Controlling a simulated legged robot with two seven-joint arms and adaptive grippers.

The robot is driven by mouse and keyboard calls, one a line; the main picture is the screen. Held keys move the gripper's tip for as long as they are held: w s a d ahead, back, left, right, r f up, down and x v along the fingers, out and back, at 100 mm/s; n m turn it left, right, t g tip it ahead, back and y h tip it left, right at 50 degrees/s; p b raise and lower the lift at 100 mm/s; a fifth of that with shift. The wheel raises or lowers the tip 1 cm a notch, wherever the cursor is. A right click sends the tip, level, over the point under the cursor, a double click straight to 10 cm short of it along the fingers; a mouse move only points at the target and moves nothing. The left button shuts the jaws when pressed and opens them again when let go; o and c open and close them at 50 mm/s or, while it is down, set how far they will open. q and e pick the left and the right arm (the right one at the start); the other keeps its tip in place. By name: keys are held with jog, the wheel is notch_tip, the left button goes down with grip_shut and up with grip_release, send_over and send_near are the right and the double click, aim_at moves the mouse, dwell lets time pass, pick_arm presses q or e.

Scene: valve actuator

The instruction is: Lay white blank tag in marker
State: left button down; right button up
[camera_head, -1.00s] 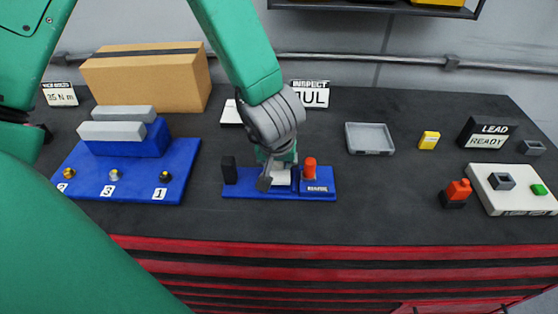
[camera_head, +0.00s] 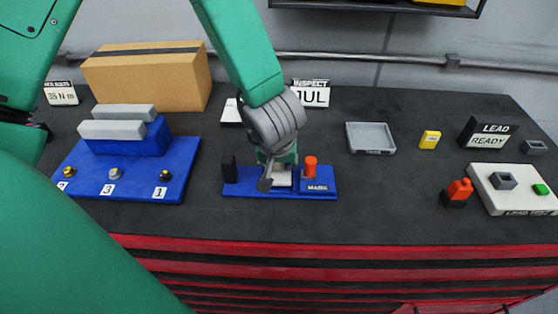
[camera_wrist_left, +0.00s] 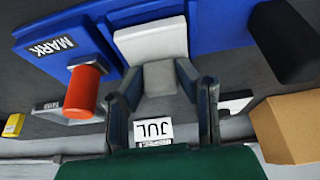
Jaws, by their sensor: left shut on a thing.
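The marker is a blue base (camera_head: 235,190) labelled MARK, with a red upright knob (camera_head: 310,166) at its right and a black post (camera_head: 229,169) at its left. My left gripper (camera_head: 280,180) is low over the middle of the base. In the left wrist view the white blank tag (camera_wrist_left: 152,44) lies at the blue bed of the marker, between the knob and the black post. My left gripper (camera_wrist_left: 160,85) is shut on the grey tab at the tag's near end. Whether the tag rests fully on the bed cannot be told. My right gripper is out of view.
A blue rack (camera_head: 125,188) with numbered knobs stands left, before a cardboard box (camera_head: 150,82). A grey tray (camera_head: 370,138), a yellow block (camera_head: 429,140) and a white lead station (camera_head: 520,201) are to the right. Bare dark bench lies between the marker and the tray.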

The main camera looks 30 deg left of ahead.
pick_arm(q)
jog(key=shift+f+b, duration=0.3)
jog(key=shift+f, duration=0.3)
jog(key=c, duration=1.1)
grip_release()
jog(key=shift+r, duration=0.1)
jog(key=shift+r, duration=0.2)
jog(key=v, duration=1.1)
jog(key=shift+s+d+r, duration=0.15)
